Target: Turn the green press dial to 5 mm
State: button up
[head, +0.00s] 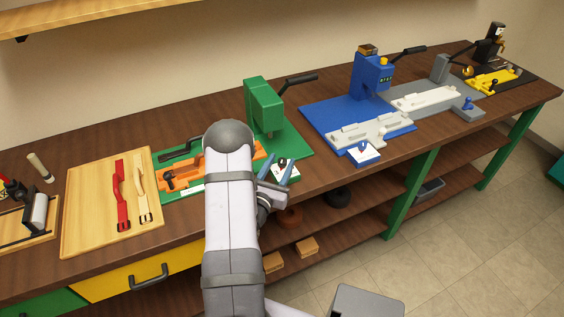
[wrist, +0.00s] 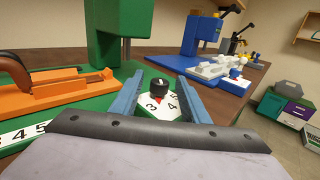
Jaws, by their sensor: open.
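The green press (head: 263,106) stands on its green base behind my gripper; its column also fills the top of the wrist view (wrist: 118,30). Its dial (wrist: 159,86) is a black knob with a red pointer over a white plate (wrist: 150,110) with printed numbers, 3 and 4 among them. The pointer is on the near side, close to the 3 and 4; its exact reading is unclear. My gripper (wrist: 159,80) is open, with one blue finger on each side of the knob. Gaps show between knob and fingers; whether the fingers reach its height is unclear.
An orange fixture (head: 190,172) lies left of the dial, with a number strip (wrist: 22,132) in front. A blue press (head: 371,75) stands to the right with a white fixture (head: 370,131). A wooden board (head: 84,212) with red and cream straps lies at left.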

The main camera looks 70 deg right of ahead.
jog(key=shift+a+b, duration=0.75)
jog(key=shift+a, duration=2)
